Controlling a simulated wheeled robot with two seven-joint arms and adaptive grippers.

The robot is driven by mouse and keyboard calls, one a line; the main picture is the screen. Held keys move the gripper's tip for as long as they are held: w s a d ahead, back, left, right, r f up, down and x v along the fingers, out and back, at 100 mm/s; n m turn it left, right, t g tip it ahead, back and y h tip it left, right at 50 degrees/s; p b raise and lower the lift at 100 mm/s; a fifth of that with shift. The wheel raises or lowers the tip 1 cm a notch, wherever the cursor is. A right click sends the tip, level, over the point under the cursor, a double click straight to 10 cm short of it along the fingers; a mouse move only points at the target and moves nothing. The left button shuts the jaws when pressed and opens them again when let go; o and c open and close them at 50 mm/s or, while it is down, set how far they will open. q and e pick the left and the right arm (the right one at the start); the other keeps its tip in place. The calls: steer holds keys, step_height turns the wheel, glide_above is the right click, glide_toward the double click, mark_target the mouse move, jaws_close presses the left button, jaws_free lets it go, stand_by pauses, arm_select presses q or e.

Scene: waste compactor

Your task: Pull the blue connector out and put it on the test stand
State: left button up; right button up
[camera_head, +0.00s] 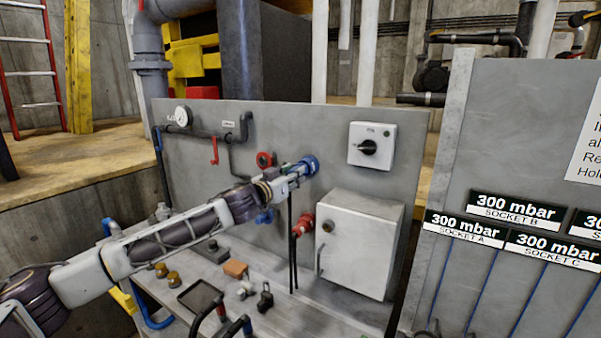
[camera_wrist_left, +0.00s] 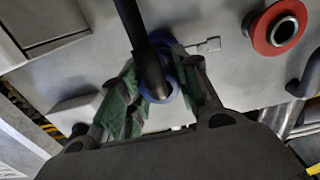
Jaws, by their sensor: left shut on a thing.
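The blue connector (camera_head: 310,165) is at the upright grey panel, right of a red round fitting. My left gripper (camera_head: 297,173) reaches it from the left and is shut on it. In the left wrist view the blue connector (camera_wrist_left: 176,82) sits between the green-padded fingers of my left gripper (camera_wrist_left: 160,98), with a dark hose crossing in front of it. I cannot tell whether it is seated in the panel. The grey board (camera_head: 500,130) at right, labelled 300 mbar with sockets A and C readable, looks like the test stand; its sockets are not clearly visible. My right gripper is not in view.
A white cabinet (camera_head: 358,245) and a switch box (camera_head: 372,146) stand right of the connector. A red connector (camera_head: 303,226) and dark hoses hang below it. The bench below holds a black tray (camera_head: 200,298) and small parts. A gap separates panel and board.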

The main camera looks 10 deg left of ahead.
arm_select(q)
steer(key=shift+v, duration=2.2)
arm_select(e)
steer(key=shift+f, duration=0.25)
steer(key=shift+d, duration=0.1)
